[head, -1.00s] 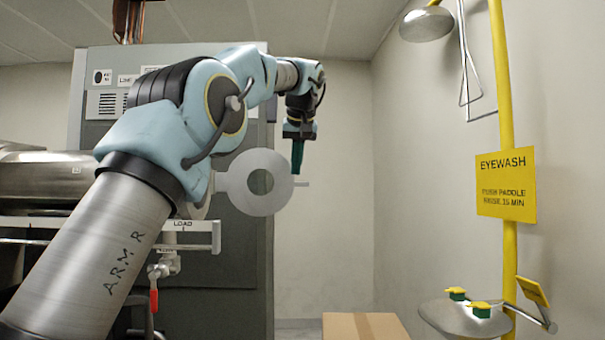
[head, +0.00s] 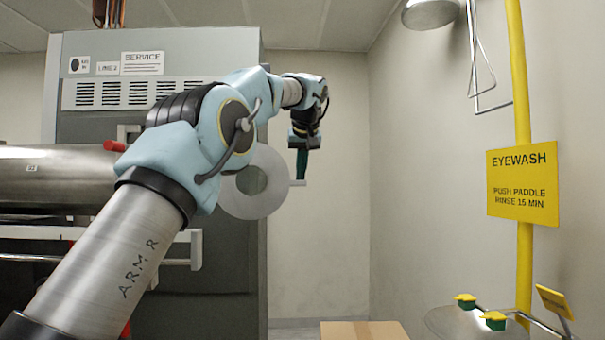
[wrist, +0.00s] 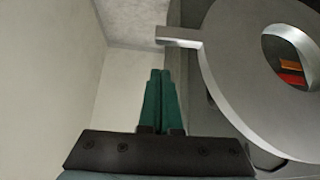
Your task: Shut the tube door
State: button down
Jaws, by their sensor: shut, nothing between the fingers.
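The tube door is a flat grey ring plate (head: 273,196) with a round hole and a short tab (head: 298,183) on its right edge. It stands open, out to the right of the steel tube (head: 60,178); my arm hides the part between them. In the wrist view the door (wrist: 235,75) fills the upper right, its tab (wrist: 180,34) pointing left above my fingertips. My gripper (head: 301,172) points down with green fingers pressed together and empty (wrist: 157,75). In the head view its tips overlap the tab; I cannot tell whether they touch.
A grey cabinet (head: 200,55) stands behind my arm. A white rail (head: 195,250) runs below the tube. On the right are a yellow eyewash post (head: 523,255) and its basin (head: 450,325). A cardboard box (head: 345,331) sits low in the middle. Open room lies right of the door.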

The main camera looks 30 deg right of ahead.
jog(key=s, duration=0.1)
jog(key=s+a, duration=0.1)
jog(key=s, duration=0.1)
jog(key=shift+s+a+f, duration=0.15)
jog(key=shift+f, duration=0.15)
jog(key=shift+b, duration=0.3)
